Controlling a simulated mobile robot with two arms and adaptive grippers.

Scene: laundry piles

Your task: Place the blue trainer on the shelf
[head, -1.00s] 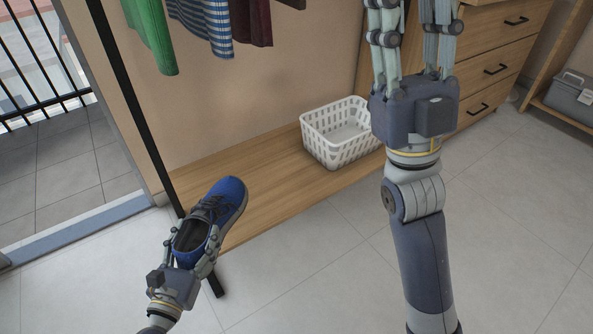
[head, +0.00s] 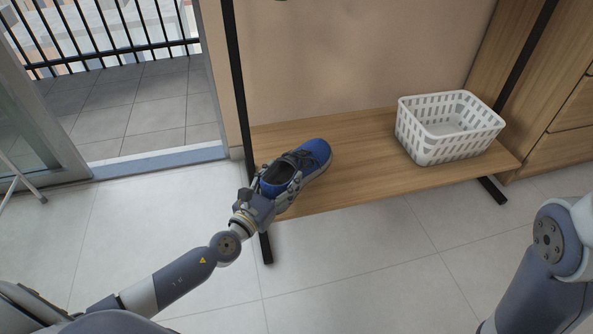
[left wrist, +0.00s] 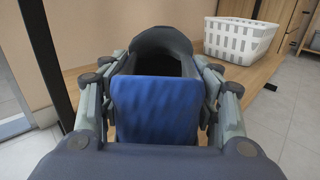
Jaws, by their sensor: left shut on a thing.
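The blue trainer (head: 317,154) has a dark opening and dark laces. My left gripper (head: 277,184) is shut on its heel end, and the toe points away to the upper right. In the left wrist view the blue heel (left wrist: 157,108) sits between the two fingers (left wrist: 158,100). The trainer is over the left end of the wooden shelf (head: 362,164); I cannot tell whether its sole touches the board. My right gripper is out of the head view; only part of my right arm shows at the lower right.
A white basket (head: 448,128) stands on the right part of the shelf and also shows in the left wrist view (left wrist: 240,40). A black rack post (head: 236,85) rises just left of the trainer. The shelf between trainer and basket is clear.

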